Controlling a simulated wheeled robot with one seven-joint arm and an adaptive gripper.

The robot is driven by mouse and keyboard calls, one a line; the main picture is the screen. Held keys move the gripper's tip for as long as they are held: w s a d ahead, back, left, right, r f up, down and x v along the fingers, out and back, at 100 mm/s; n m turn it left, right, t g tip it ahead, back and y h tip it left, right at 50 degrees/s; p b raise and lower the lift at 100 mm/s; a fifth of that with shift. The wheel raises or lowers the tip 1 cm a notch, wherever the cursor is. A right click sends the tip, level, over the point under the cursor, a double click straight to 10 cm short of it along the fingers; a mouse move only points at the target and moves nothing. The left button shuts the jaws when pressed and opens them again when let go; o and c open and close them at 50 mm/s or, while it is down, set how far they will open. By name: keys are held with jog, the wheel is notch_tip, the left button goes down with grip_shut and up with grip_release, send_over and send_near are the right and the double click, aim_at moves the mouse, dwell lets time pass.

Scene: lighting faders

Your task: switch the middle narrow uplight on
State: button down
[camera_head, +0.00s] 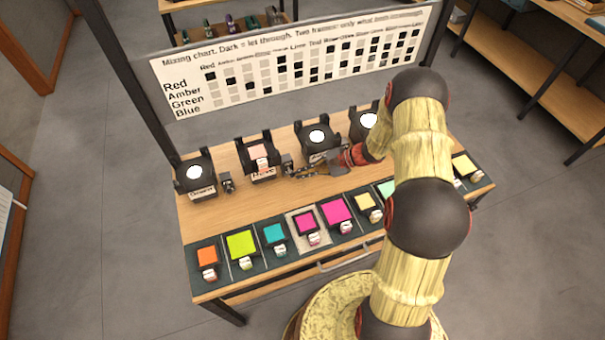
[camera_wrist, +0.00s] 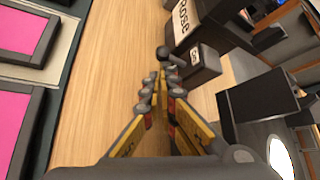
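Several black uplights stand in a row along the back of the wooden table. Three show white discs: the far-left uplight (camera_head: 194,172), the third uplight (camera_head: 317,136) and the fourth uplight (camera_head: 368,119). The second uplight (camera_head: 258,153) has a pale pink square on top; its Rose label (camera_wrist: 181,20) shows in the wrist view. A small switch box (camera_head: 288,168) stands right of it; the box also shows in the wrist view (camera_wrist: 200,65), with a dark round knob. My gripper (camera_head: 298,173) (camera_wrist: 161,76) has its fingers together and empty, tips close to this knob; contact is unclear. I cannot tell which uplights are narrow.
Coloured gel frames, such as a lime one (camera_head: 240,243) and a magenta one (camera_head: 337,211), line the table's front edge. Another switch box (camera_head: 227,182) stands near the far-left uplight. A mixing chart (camera_head: 290,65) stands behind. Bare wood (camera_head: 235,208) lies between the rows.

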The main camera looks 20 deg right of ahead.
jog(key=shift+r, duration=0.4)
dwell(0.3)
jog(key=shift+w+r+p, duration=0.1)
jog(key=shift+r+p, duration=0.3)
jog(key=shift+r, duration=0.25)
jog(key=shift+r, duration=0.1)
jog(key=v, duration=1.1)
jog(key=shift+d, duration=0.5)
